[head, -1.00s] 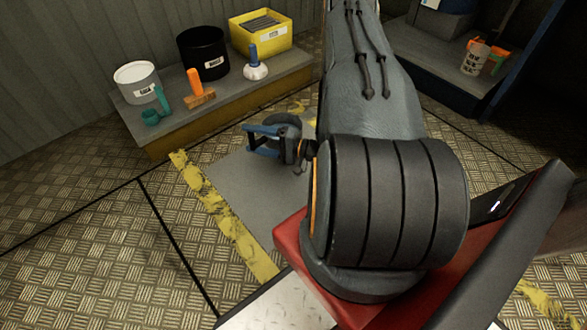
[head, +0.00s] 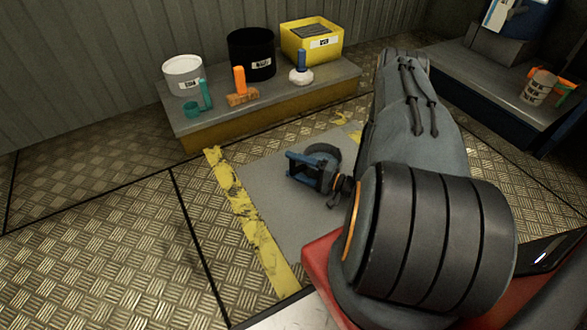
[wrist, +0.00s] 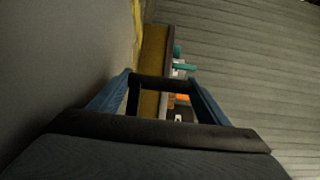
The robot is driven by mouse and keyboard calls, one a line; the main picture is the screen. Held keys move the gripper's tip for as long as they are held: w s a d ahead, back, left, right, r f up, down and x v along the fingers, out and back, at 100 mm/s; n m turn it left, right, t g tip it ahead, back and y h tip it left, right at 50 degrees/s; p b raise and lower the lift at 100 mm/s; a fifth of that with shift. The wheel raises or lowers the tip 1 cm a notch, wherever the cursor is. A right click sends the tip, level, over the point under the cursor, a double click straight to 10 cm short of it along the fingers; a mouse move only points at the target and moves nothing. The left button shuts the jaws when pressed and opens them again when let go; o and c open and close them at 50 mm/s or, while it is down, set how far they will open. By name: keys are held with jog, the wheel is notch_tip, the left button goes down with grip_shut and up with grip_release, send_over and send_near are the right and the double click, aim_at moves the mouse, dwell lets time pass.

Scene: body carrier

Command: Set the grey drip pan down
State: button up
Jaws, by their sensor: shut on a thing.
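My gripper (head: 303,167) with blue fingers is low over a grey floor patch, right of the yellow tape, pointing away from my arm's base. In the wrist view my gripper (wrist: 163,88) has its fingers either side of a dark bar. A round dark grey shape (head: 322,152) sits right behind the fingers. I cannot tell whether this is the grey drip pan or part of my wrist. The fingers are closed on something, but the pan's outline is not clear. I cannot tell whether it touches the floor.
A low ledge (head: 200,128) holds a white can (head: 183,76), a teal item (head: 192,108), an orange-handled brush (head: 241,90), a black bucket (head: 250,55), a blue-handled item (head: 301,72) and a yellow bin (head: 312,45). The grey floor patch (head: 285,215) looks clear.

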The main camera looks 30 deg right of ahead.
jog(key=shift+r, duration=0.1)
jog(key=shift+f, duration=0.2)
jog(key=o, duration=1.4)
jog(key=shift+r, duration=0.1)
jog(key=shift+r, duration=0.15)
jog(key=p+v, duration=0.4)
jog(key=v, duration=0.8)
